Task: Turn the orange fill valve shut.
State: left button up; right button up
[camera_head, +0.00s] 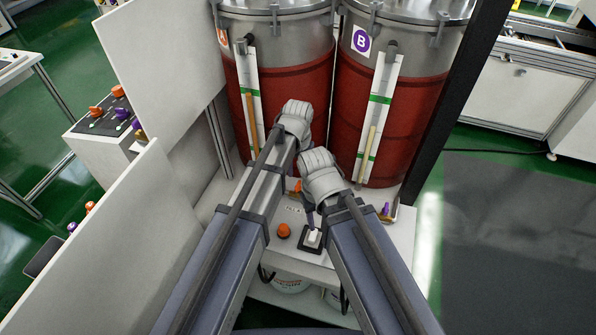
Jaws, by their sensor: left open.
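A small orange part (297,186), apparently the orange fill valve, shows low in front of the left tank. My arms cover most of it, so I cannot tell how its handle is turned. My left gripper (295,124) is above it, in front of the left tank; its jaws are open, and its fingertips are mostly hidden. My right gripper (321,178) is just to the right and nearer, its wrist close to the left one. Its fingers are hidden or too small to read. I cannot tell whether either gripper touches the valve.
Two red-filled tanks, left (290,100) and right (400,110), stand behind a white bench (290,258). The bench carries an orange knob (283,230) and a white switch on a dark base (311,239). A purple part (385,209) is at right. White panels (120,235) bound the left.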

pick_arm(q)
notch_tip(320, 180, up, 3)
jog(key=shift+f+p, duration=0.1)
jog(key=shift+p, duration=0.75)
pick_arm(e)
notch_tip(320, 180, up, 3)
jog(key=shift+f, duration=0.15)
pick_arm(q)
jog(key=s+a, duration=0.3)
jog(key=s, duration=0.5)
jog(key=s+a+y, duration=0.1)
jog(key=s+a, duration=0.2)
jog(key=s, duration=0.5)
jog(key=shift+s, duration=0.3)
jog(key=shift+s, duration=0.1)
